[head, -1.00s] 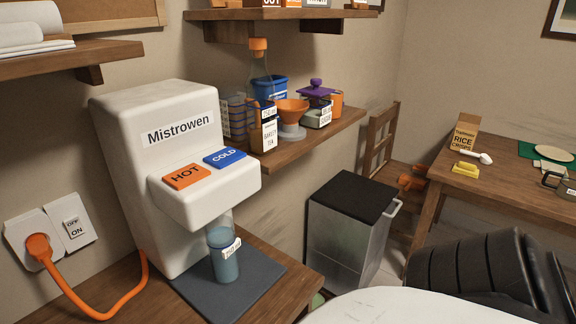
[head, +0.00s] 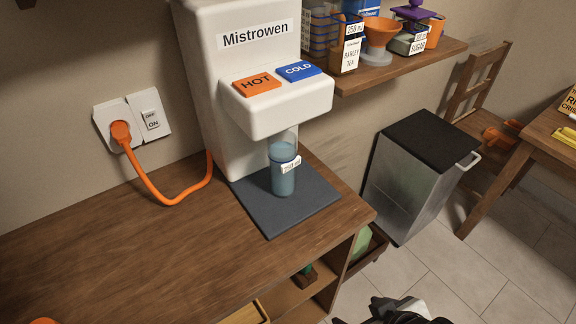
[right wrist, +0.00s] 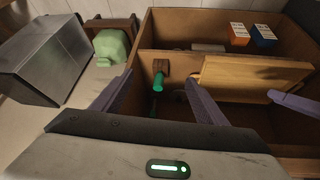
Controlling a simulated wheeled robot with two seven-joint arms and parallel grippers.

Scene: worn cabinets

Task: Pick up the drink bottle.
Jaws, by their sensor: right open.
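A clear, bottle-like container (head: 284,170) with blue contents and a white label stands upright on the dark mat under the dispenser's spout in the head view. I cannot tell for sure that it is the drink bottle. My right gripper (right wrist: 197,88) is open and empty in the right wrist view, in front of the low cabinet's open compartments. Part of my right arm shows at the bottom of the head view, well below and apart from the container. My left gripper is not in view.
A metal bin (head: 415,175) stands right of the counter. The low cabinet (right wrist: 165,22) holds small boxes (right wrist: 250,34), a wooden board (right wrist: 250,78) and a green-handled object (right wrist: 158,80).

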